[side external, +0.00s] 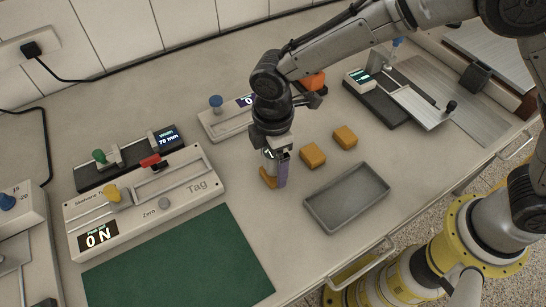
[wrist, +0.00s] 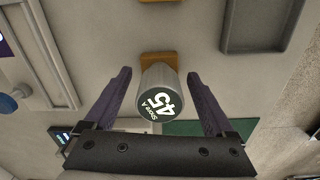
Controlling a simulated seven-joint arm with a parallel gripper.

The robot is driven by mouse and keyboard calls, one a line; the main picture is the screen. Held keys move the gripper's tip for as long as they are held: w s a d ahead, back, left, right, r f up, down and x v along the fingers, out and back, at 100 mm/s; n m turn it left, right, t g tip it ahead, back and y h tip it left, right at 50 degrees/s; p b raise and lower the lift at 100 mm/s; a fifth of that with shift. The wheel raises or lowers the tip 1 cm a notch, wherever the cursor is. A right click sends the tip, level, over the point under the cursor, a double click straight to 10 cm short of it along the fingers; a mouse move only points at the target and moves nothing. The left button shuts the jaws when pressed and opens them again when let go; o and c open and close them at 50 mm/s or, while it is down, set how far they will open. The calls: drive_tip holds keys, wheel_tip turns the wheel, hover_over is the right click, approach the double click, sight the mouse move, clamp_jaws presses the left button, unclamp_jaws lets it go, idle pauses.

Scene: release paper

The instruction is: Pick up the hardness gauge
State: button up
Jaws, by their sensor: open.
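The hardness gauge (wrist: 160,103) is a grey cylinder with a dark round display reading "Shore A 45". My gripper (wrist: 159,76) is open, with one purple finger on each side of it and a visible gap to each. In the side view the gauge (side external: 268,158) is partly hidden by my gripper (side external: 277,181), which points down. An orange block (side external: 267,178) shows at the gauge's lower end, and the block (wrist: 158,60) also shows beyond the gauge in the wrist view. I cannot tell whether gauge and block touch.
Two more orange blocks (side external: 313,156) (side external: 345,137) lie to the right. A grey tray (side external: 318,213) is at the front right and a green mat (side external: 180,265) at the front left. Another device (side external: 225,123) stands behind my gripper.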

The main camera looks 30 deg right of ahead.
clamp_jaws()
idle(0.3)
drive_tip(key=shift+r, duration=0.1)
